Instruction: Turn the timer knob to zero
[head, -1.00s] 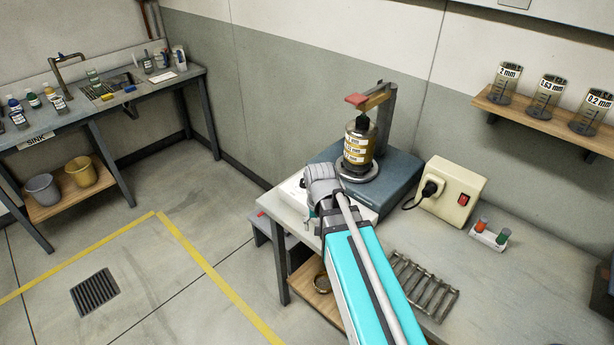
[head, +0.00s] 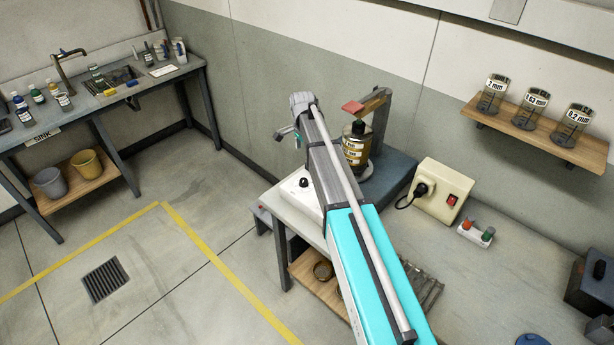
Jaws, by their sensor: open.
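A small black knob (head: 303,183) sits on the white panel (head: 301,200) at the near left of the blue-grey shaker base (head: 398,168). It appears to be the timer knob; its marks are too small to read. My gripper (head: 284,134) is open and empty, raised in the air up and left of the knob in the picture, apart from it. My arm covers the right part of the panel and part of the base.
A cream socket box (head: 443,189) with a plug and red switch is to the right. Glass jars fill a wall shelf (head: 535,135).

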